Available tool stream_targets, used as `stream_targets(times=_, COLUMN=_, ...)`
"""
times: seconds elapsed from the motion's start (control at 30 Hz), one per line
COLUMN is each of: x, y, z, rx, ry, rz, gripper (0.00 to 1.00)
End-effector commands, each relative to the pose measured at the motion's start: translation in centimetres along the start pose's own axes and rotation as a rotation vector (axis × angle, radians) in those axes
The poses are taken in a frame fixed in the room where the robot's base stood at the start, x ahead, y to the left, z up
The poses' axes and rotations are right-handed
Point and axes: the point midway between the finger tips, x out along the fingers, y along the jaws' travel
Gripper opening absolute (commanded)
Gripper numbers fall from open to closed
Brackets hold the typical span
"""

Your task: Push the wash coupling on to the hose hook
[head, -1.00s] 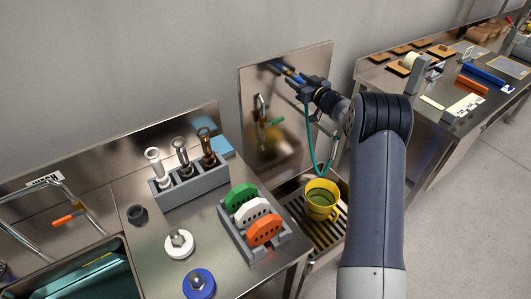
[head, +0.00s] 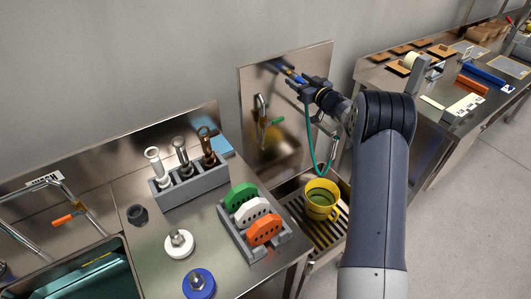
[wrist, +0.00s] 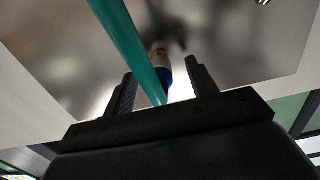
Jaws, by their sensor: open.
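The wash coupling (wrist: 165,75), blue with a pale and coppery end, is at the steel wall panel. It also shows in the head view as a small blue piece (head: 289,74) just beyond my gripper. The green hose (head: 313,145) hangs from there in a loop and crosses the wrist view (wrist: 128,45). My gripper (head: 294,81) is open near the panel. In the wrist view its two fingers (wrist: 160,82) stand apart on either side of the coupling, with gaps. The hook is not clearly visible, so I cannot tell how far the coupling is seated.
Below is a slatted drain tray (head: 333,232) with a yellow jug (head: 320,199) on it. The left counter holds a grey rack (head: 190,187) and coloured discs (head: 263,230). Another bench (head: 445,90) stands right.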

Motion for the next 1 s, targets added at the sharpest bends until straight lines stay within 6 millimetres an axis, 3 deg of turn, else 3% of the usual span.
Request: stream_targets(times=1.0, x=-3.1, y=0.0, z=0.0, rx=0.000, ry=0.000, rz=0.001, gripper=0.55)
